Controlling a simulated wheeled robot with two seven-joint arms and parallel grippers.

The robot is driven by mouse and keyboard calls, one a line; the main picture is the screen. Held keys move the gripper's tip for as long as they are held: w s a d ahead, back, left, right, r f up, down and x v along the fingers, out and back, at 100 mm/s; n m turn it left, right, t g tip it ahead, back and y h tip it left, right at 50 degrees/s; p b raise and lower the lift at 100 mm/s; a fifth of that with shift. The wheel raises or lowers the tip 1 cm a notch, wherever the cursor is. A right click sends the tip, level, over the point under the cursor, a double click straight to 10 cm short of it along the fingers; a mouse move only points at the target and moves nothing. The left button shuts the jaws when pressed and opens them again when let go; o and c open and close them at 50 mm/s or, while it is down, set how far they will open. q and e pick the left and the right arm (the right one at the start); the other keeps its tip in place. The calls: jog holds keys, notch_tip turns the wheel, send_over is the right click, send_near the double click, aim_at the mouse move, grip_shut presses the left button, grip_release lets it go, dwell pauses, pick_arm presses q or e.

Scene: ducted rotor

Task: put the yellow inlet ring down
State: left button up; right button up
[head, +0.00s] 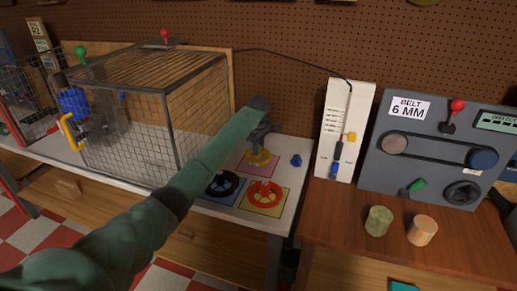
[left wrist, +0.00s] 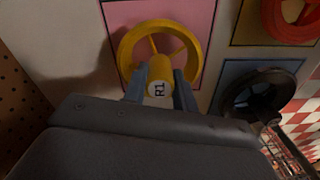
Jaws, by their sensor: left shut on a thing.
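The yellow inlet ring (head: 260,160) is at the pink square (head: 247,168) on the white bench, behind the other two rings. My right gripper is not in view.
A black ring (head: 223,184) lies on a blue square and a red-orange ring (head: 264,194) on a yellow square, both close by. A wire cage (head: 175,120) stands left of my arm.

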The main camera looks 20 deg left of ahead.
pick_arm(q)
jog(key=shift+f, duration=0.65)
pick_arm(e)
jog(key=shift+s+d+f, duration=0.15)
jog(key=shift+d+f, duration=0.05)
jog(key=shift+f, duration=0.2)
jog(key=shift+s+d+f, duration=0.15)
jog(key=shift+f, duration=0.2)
pick_arm(q)
jog(key=shift+f, duration=0.1)
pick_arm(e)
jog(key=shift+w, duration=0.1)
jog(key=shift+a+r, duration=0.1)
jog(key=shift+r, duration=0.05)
pick_arm(q)
jog(key=o, duration=1.1)
jog(key=shift+c, duration=0.2)
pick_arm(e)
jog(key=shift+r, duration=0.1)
